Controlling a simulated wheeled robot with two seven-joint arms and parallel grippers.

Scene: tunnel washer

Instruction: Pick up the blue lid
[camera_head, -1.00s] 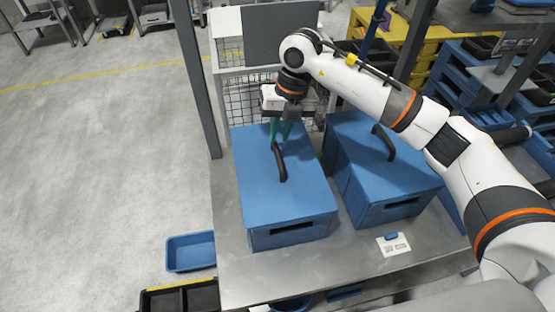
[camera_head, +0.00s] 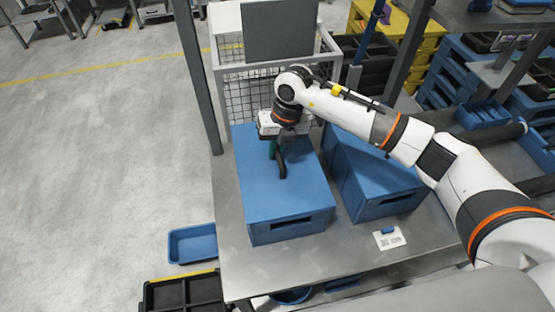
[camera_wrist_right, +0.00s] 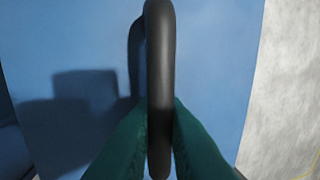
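The blue lid (camera_head: 265,196) is the flat top of the left blue box on the metal table, with a black arched handle (camera_head: 282,167) on it. My right gripper (camera_head: 276,153) is down at the far part of this handle. In the right wrist view, its green fingers (camera_wrist_right: 161,120) lie on both sides of the black handle (camera_wrist_right: 160,70), with no visible gap, so it looks shut on it. The blue lid surface (camera_wrist_right: 215,50) fills most of that view and appears seated on its box. My left gripper is not in view.
A second blue box (camera_head: 375,170) stands close on the right, partly behind my right arm. A wire mesh frame (camera_head: 245,92) stands behind the boxes, and a grey post (camera_head: 198,80) at the left. A white card (camera_head: 389,239) lies on the table (camera_head: 310,258).

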